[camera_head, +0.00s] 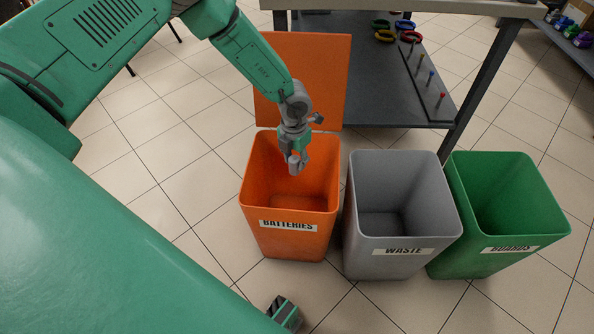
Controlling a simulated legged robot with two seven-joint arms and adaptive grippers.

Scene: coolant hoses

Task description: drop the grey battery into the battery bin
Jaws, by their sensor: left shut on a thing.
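The battery bin (312,245) is the orange bin labelled BATTERIES, with its orange lid (325,75) standing open behind it. My left gripper (296,156) reaches down from above over the bin's mouth and is shut on the small grey battery (298,165). The battery shows at the fingertips against the orange inside of the bin; the fingers partly hide it. How far it is below the rim is hard to tell. The visible part of the bin floor looks empty.
A grey WASTE bin (390,258) stands just right of the battery bin, and a green BOARDS bin (510,255) stands right of that. A bench with a dark lower shelf (375,95) is behind, holding coloured rings and pegs. Tiled floor is clear to the left.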

